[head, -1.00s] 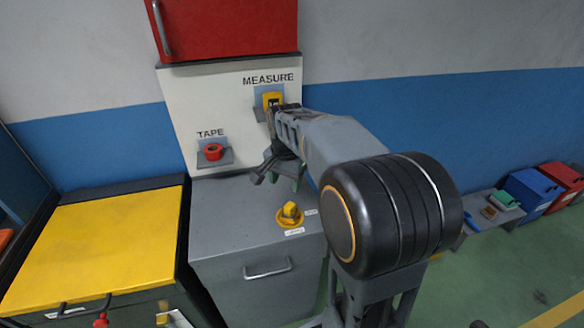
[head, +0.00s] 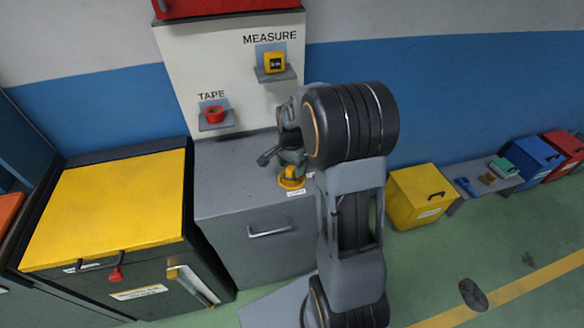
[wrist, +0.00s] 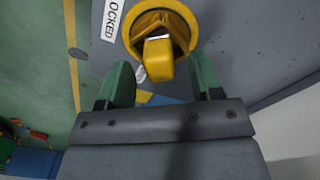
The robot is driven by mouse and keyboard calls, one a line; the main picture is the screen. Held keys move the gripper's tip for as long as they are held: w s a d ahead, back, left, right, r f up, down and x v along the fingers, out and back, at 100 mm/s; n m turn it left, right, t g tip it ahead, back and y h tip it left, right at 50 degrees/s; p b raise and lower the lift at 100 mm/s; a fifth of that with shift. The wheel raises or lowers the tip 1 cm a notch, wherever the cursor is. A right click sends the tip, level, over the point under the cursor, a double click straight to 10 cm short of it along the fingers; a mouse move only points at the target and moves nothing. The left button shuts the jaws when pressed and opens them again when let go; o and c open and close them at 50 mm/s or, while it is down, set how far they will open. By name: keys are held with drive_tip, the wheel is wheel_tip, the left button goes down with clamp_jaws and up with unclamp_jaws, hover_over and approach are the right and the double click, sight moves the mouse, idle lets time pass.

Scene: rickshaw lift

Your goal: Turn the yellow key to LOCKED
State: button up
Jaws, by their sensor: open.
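The yellow key (wrist: 160,60) stands in a round yellow collar on top of the grey box; the key and collar (head: 291,182) also show in the head view, partly covered by my arm. A white label (wrist: 111,20) reading "OCKED", its start cut off, lies beside the collar in the wrist view. A second small label by the key is mostly hidden. My gripper (wrist: 161,82) is open, with one green finger on each side of the key's near end. I cannot tell whether the fingers touch it.
The grey box (head: 225,185) has a front handle. A white panel (head: 215,60) behind it holds a red tape roll (head: 214,114) and a yellow measure (head: 274,62) on small shelves. A yellow-topped cabinet (head: 110,205) stands at left, and a yellow box (head: 418,195) at right.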

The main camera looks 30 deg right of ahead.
drive_tip(key=shift+f, duration=0.8)
drive_tip(key=c, duration=1)
drive_tip(key=m, duration=0.3)
drive_tip(key=shift+m, duration=0.3)
drive_tip(key=shift+m, duration=1.8)
